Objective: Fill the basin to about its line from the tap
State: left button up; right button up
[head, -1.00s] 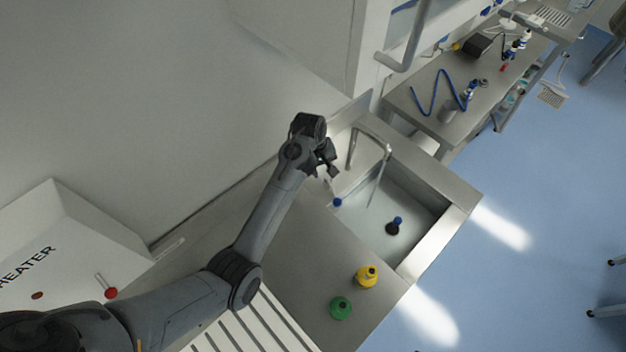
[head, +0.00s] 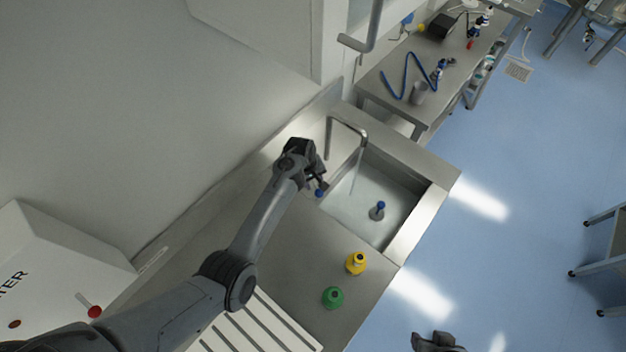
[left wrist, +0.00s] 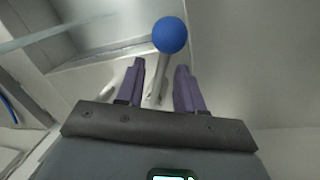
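The steel basin (head: 408,222) is sunk in the counter, with a pale, water-like surface inside; its line cannot be made out. A blue-knobbed dark plug (head: 380,208) stands in it. The curved tap (head: 347,125) hangs over the basin, and a thin pale streak runs down from its spout. A blue ball knob (head: 319,193) sits at the basin's left edge. My left gripper (head: 322,184) is right by this knob.
A yellow bottle (head: 356,263) and a green bottle (head: 333,298) stand on the counter in front of the basin. A white heater box (head: 50,260) is at the left. A side bench (head: 400,105) holds blue tubing and a grey cup. A dark part, seemingly my right gripper (head: 437,342), shows at the bottom edge.

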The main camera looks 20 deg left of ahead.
pick_arm(q)
grip_shut()
dwell(1.5)
